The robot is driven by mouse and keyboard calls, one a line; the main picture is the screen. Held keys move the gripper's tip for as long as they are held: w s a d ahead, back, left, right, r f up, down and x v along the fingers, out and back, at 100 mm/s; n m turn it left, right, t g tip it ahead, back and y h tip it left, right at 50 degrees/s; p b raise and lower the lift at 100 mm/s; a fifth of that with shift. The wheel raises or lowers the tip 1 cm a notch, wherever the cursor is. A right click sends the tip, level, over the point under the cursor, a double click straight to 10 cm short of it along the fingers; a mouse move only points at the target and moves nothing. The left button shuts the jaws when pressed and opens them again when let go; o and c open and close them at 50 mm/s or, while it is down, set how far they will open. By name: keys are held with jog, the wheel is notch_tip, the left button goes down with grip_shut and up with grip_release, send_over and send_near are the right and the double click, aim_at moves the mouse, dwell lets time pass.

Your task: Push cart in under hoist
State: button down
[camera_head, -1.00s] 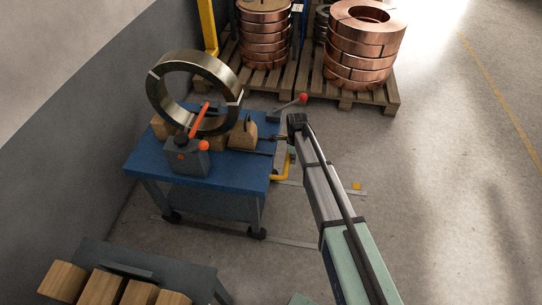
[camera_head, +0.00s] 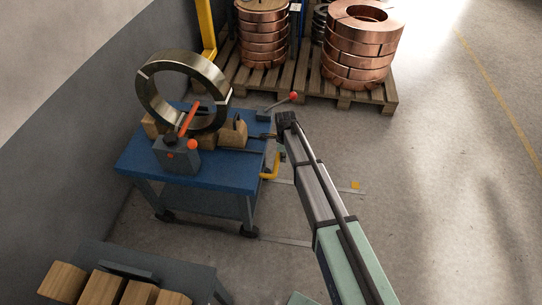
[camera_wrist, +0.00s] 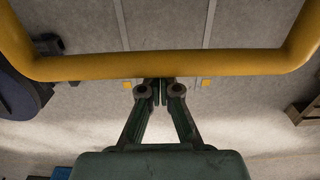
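The cart (camera_head: 200,179) is a blue wheeled table at the left, near the wall. It bears a large upright metal ring coil (camera_head: 146,92) between wooden blocks (camera_head: 233,134). Its yellow handle (camera_head: 271,175) is on the right side; in the wrist view the handle (camera_wrist: 215,64) crosses the upper picture as a wide bar. My gripper (camera_wrist: 160,93) has its fingers closed together, tips right at the middle of the bar; I cannot tell whether they touch it. A yellow post (camera_head: 206,28), perhaps of the hoist, stands behind the cart.
Copper coils (camera_head: 362,45) stand on wooden pallets (camera_head: 345,94) at the back. A grey box with an orange lever (camera_head: 178,155) sits on the cart's front edge. A dark bench with wooden blocks (camera_head: 100,287) is at the lower left. The floor at right is clear.

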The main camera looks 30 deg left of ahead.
jog(key=shift+d, duration=0.15)
jog(key=d+r+p, duration=0.1)
jog(key=r+p, duration=0.2)
jog(key=r, duration=0.3)
jog(key=w+d+r+p, duration=0.1)
jog(key=d+r+p, duration=0.1)
jog(key=r, duration=0.4)
jog(key=shift+w+d+p, duration=0.15)
jog(key=shift+d+p, duration=0.1)
jog(key=shift+p, duration=0.3)
dwell(0.6)
